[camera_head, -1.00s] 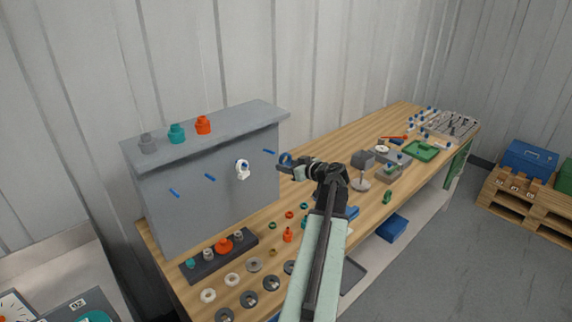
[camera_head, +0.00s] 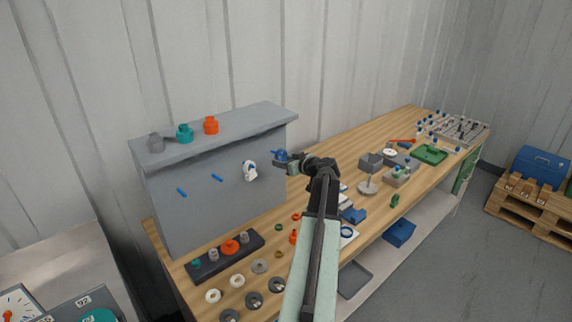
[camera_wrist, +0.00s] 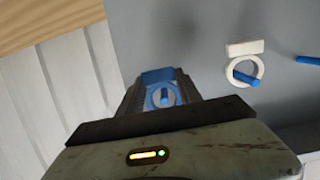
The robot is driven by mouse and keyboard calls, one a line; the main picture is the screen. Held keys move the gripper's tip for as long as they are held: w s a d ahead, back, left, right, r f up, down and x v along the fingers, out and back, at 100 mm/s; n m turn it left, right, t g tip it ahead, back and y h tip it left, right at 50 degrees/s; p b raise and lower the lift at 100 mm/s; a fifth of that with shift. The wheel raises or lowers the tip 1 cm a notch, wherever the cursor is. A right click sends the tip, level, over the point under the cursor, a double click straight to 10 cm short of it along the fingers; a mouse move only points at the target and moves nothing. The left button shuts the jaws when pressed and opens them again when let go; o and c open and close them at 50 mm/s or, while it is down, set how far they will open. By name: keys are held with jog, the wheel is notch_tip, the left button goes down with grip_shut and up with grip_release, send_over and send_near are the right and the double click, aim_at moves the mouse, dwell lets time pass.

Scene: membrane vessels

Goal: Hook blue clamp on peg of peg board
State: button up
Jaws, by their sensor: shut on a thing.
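The peg board (camera_head: 222,203) is a grey upright panel with a row of blue pegs. The blue clamp (camera_head: 280,155) is in my gripper (camera_head: 292,160), close to the board's right end. In the wrist view the blue clamp (camera_wrist: 157,77) is between the fingers, its ring facing me. A blue peg (camera_wrist: 165,96) shows within the ring's opening. I cannot tell how far the ring is over it. A white clamp (camera_head: 249,171) hangs on the neighbouring peg to the left; it also shows in the wrist view (camera_wrist: 244,49).
Two bare pegs (camera_head: 217,177) are farther left on the board. Grey, teal and orange knobs (camera_head: 211,125) stand on its top shelf. A dark rack (camera_head: 226,256) and several loose rings (camera_head: 237,280) lie on the wooden bench below.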

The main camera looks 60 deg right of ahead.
jog(key=shift+w+d+f, duration=0.15)
jog(key=shift+w+d, duration=0.05)
jog(key=shift+w, duration=0.45)
jog(key=shift+w+d+f+b, duration=0.2)
jog(key=shift+w+f+b, duration=0.25)
jog(key=shift+b, duration=0.1)
jog(key=o, duration=1.5)
jog(key=shift+c, duration=0.2)
jog(key=p+v, duration=0.2)
jog(key=v, duration=0.6)
